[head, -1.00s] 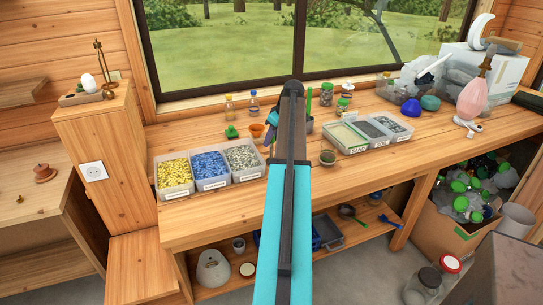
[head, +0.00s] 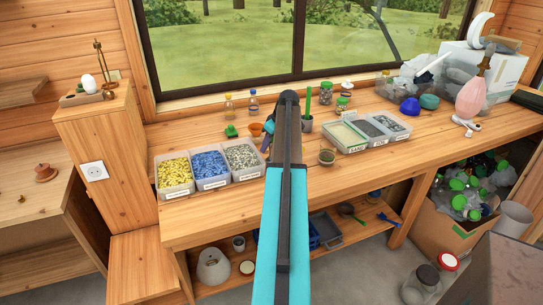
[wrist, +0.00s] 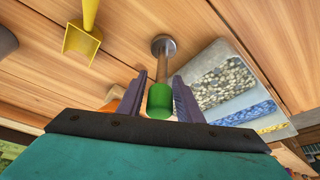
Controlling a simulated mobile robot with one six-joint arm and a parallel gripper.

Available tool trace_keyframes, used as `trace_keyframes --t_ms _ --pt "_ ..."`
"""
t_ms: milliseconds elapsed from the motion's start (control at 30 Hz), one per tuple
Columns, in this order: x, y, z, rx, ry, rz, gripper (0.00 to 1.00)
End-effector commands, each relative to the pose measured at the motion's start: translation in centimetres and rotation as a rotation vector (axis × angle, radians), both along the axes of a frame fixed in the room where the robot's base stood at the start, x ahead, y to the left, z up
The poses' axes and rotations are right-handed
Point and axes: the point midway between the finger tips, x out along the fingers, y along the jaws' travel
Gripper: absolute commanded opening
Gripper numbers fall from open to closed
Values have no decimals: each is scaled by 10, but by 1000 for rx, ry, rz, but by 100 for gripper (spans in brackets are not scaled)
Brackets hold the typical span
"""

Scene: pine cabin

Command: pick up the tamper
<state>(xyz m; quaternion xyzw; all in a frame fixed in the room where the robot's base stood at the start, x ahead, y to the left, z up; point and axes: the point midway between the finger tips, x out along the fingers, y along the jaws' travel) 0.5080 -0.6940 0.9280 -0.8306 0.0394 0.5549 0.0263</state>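The tamper shows in the wrist view as a round grey metal foot (wrist: 163,45) on a shaft, with a green handle (wrist: 160,101) nearest the camera. It appears to stand upright on the wooden bench. My gripper (wrist: 159,78) is open, with one purple-grey finger on each side of the green handle. Narrow gaps seem to show between the fingers and the handle. In the head view my own arm hides the tamper and most of the gripper.
A yellow scoop (wrist: 82,42) lies near the tamper.

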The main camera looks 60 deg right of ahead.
Motion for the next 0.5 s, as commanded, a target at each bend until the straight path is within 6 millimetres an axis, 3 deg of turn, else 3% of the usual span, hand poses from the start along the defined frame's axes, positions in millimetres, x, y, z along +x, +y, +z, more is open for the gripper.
trace_keyframes --t_ms 33,233,500 --pt "0 0 0 0 0 0 32" --pt "0 0 0 0 0 0 1" --pt "1 0 1 0 -1 1 1"
